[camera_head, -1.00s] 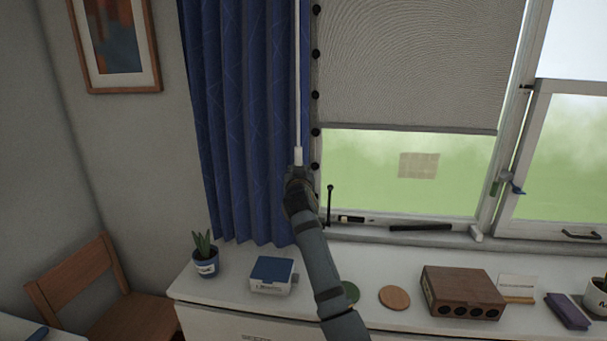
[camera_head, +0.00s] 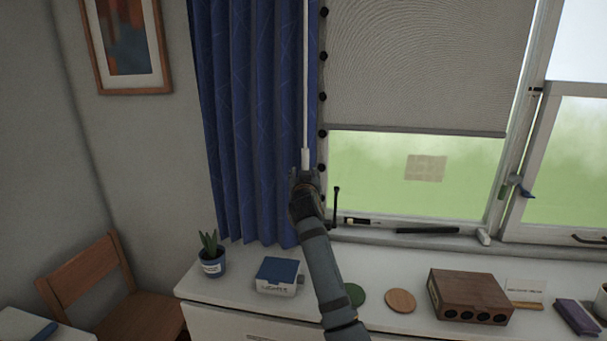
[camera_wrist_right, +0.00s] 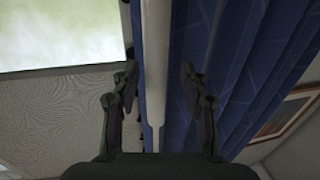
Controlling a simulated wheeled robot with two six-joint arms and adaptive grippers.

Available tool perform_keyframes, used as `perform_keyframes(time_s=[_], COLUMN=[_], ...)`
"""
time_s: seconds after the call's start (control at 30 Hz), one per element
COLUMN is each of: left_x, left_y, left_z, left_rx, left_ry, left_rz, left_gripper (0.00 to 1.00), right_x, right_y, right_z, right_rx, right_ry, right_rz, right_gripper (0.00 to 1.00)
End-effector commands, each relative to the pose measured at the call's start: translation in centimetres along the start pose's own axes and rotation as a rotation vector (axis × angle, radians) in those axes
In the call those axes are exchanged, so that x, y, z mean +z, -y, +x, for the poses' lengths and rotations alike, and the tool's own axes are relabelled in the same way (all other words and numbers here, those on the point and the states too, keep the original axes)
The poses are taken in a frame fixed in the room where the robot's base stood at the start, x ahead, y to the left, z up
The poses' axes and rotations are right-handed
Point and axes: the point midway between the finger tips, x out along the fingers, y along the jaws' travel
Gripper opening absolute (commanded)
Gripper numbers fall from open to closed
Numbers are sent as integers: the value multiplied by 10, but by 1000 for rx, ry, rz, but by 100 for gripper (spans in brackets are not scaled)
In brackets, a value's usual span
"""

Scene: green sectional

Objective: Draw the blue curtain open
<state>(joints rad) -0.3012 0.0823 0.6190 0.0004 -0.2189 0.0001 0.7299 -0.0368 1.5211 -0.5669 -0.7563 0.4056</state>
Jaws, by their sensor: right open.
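The blue curtain (camera_head: 245,120) hangs in folds at the left side of the window, clear of most of the glass. A white draw wand (camera_head: 305,90) hangs down along its right edge and ends in a thicker white handle. My right gripper (camera_head: 305,176) is at the lower end of this wand. In the right wrist view the open fingers (camera_wrist_right: 160,85) stand on either side of the white wand (camera_wrist_right: 155,60), with gaps to both. The curtain (camera_wrist_right: 265,70) fills the right of that view. My left gripper is not in view.
A grey roller blind (camera_head: 420,65) covers the upper window. Below it, the white sideboard (camera_head: 400,325) holds a potted plant (camera_head: 211,255), a blue-lidded box (camera_head: 277,275), a round coaster (camera_head: 401,301) and a wooden block box (camera_head: 468,297). A chair (camera_head: 90,280) stands at left.

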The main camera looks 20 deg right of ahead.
Motion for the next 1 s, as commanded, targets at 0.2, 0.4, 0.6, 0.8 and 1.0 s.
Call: perform_keyframes(time_s=[0.2,0.4,0.6,0.8,1.0], left_x=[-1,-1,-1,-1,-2], left_y=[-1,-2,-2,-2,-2], left_z=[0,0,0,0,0], left_rx=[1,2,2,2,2], left_ry=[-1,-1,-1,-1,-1], left_rz=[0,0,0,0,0], left_gripper=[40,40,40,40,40], right_x=[2,2,2,2,68], right_y=[2,2,2,2,-15], right_z=[-43,-60,-61,-60,-78], right_rx=[-3,-2,-2,-2,0], right_ry=[4,4,4,4,137], right_rz=[3,1,1,0,-30], right_gripper=[44,44,44,44,44])
